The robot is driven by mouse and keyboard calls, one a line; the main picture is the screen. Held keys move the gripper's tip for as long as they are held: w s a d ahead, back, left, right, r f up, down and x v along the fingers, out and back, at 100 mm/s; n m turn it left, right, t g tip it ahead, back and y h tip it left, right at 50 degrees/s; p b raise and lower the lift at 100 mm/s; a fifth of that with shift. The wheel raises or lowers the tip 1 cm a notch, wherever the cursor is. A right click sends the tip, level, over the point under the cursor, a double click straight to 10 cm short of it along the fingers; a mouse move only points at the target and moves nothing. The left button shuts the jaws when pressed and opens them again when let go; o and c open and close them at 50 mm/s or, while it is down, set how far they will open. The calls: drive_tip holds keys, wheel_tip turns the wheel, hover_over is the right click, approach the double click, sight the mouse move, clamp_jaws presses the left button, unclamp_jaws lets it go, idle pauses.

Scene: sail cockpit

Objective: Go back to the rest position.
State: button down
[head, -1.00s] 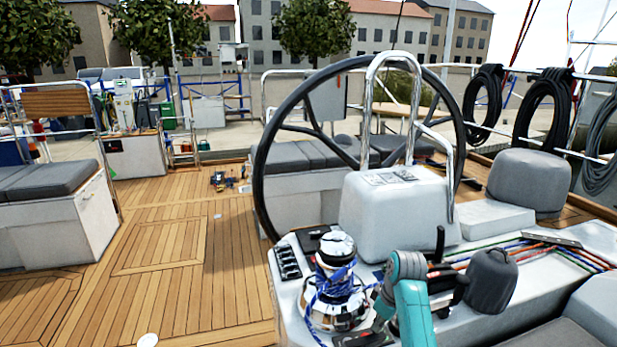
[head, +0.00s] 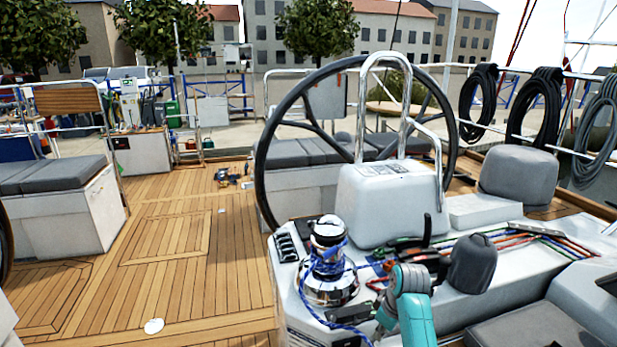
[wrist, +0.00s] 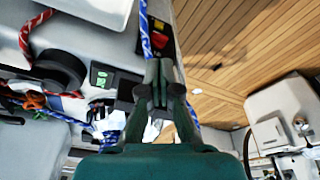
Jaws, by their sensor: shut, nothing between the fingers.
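My gripper (wrist: 158,72) shows in the wrist view with its two dark fingers together and nothing between them. It is above the white cockpit top, beside dark switch panels and a blue-and-white rope (wrist: 145,30). In the head view my teal arm is at the lower right, just right of the chrome winch (head: 331,287). The fingers are hard to make out there. Blue rope is wrapped around the winch and hangs over the front of the console.
The steering wheel (head: 262,150) and its white pedestal (head: 385,215) stand behind the winch. A dark grey covered winch (head: 471,265) is close to the right of my arm. The teak deck (head: 150,270) at left is mostly clear, with small items near its far end.

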drive_tip(key=s+f+m+t, duration=0.4)
drive_tip(key=s+f, duration=1.4)
drive_tip(key=f, duration=0.1)
drive_tip(key=s+f+m+t+h, duration=0.1)
drive_tip(key=s+t, duration=0.1)
drive_tip(key=s, duration=0.8)
drive_tip(key=s+r+m+t, duration=0.15)
drive_tip(key=s+r, duration=0.25)
drive_tip(key=s, duration=0.5)
drive_tip(key=s+r+m+t, duration=0.15)
drive_tip(key=s+r, duration=0.25)
drive_tip(key=s, duration=0.5)
drive_tip(key=s+r+t, duration=0.2)
drive_tip(key=s+r, duration=0.3)
drive_tip(key=r, duration=0.3)
drive_tip(key=s+r+t, duration=0.1)
drive_tip(key=s+r, duration=0.4)
drive_tip(key=r, duration=0.4)
drive_tip(key=shift+s+a+r+m+t+h, duration=0.15)
drive_tip(key=shift+s+a+m+t+h, duration=0.15)
drive_tip(key=shift+s+a+m+t, duration=0.1)
